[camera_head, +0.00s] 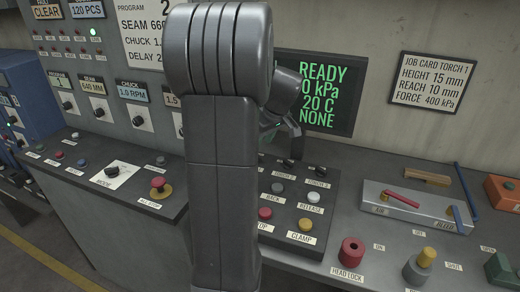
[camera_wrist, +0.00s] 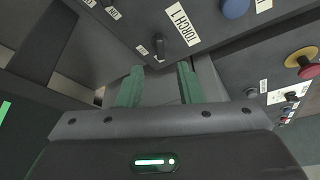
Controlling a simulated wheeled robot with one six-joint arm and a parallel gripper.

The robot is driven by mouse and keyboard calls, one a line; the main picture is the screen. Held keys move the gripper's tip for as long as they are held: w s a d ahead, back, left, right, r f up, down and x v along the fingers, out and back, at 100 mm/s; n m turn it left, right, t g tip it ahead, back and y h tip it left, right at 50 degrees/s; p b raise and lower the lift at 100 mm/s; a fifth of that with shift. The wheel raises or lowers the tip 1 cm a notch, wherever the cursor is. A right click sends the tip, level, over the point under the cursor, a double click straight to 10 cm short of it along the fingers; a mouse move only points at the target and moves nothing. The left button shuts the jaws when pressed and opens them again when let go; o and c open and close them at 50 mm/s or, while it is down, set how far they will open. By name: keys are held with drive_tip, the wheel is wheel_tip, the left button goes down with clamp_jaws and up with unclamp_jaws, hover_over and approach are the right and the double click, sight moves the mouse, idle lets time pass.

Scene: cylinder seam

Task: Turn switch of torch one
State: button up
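In the wrist view the torch 1 switch (camera_wrist: 158,45) is a small black knob beside a white label reading TORCH 1 (camera_wrist: 183,25). It sits near the edge of a dark control panel (camera_wrist: 205,40). My gripper (camera_wrist: 160,72) has two green fingers, spread apart with nothing between them. The switch appears just beyond the fingertips, roughly centred between them; contact cannot be seen. In the head view, two small black switches stand at the back of the control panel (camera_head: 333,215), with torch labels hard to read. My arm hides most of my gripper there.
Several push buttons, including a yellow clamp button (camera_head: 305,224), sit in front of the switches. A screen (camera_head: 325,92) stands behind. A red emergency button (camera_head: 158,183) is at left.

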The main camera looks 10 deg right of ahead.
drive_tip(key=v, duration=0.7)
drive_tip(key=shift+r, duration=0.15)
drive_tip(key=x, duration=1.3)
drive_tip(key=shift+w+a+f+p, duration=0.1)
drive_tip(key=shift+f+p, duration=0.2)
drive_tip(key=shift+f, duration=0.1)
